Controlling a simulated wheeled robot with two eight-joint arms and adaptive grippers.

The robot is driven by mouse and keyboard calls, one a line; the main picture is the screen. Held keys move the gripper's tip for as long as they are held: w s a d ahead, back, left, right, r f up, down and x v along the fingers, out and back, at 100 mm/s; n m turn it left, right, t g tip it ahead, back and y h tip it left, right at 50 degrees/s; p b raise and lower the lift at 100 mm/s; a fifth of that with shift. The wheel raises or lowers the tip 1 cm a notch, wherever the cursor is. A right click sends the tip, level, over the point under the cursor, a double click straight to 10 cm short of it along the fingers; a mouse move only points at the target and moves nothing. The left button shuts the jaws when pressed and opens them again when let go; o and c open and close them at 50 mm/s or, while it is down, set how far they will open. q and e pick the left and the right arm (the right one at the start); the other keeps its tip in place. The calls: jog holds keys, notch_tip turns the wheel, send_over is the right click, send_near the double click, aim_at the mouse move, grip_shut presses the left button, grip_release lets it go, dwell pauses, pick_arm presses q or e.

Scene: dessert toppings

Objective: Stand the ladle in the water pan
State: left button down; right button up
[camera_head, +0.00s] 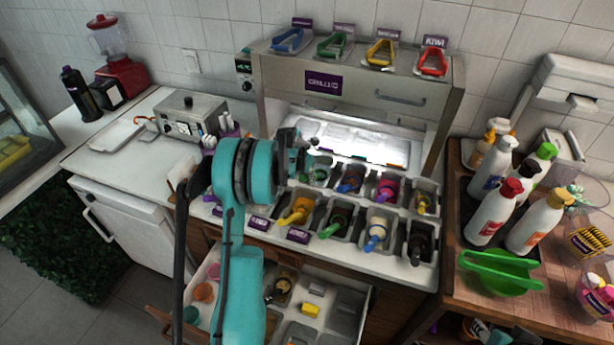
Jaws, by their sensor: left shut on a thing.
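My left arm, teal with dark joints, rises through the middle of the view. My left gripper (300,150) is dark and sits in front of the steel topping station, above the left end of its rows of tubs. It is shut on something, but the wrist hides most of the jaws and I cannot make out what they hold. I cannot clearly pick out the ladle. I cannot tell which container is the water pan. A steel box with a black knob on top (190,115) stands on the left counter. My right gripper is not in view.
Tubs with coloured handles (340,215) fill the station's front. An open drawer (335,320) below holds small items. Squeeze bottles (495,210) and a green bowl (500,270) crowd the wooden counter at right. Coloured tongs (380,52) lie on the top shelf.

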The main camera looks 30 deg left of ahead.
pick_arm(q)
jog(key=shift+f, duration=0.15)
dwell(0.6)
jog(key=c, duration=0.9)
grip_release()
jog(key=shift+o, duration=0.2)
jog(key=shift+r+p, duration=2.2)
jog(key=shift+r, duration=1.8)
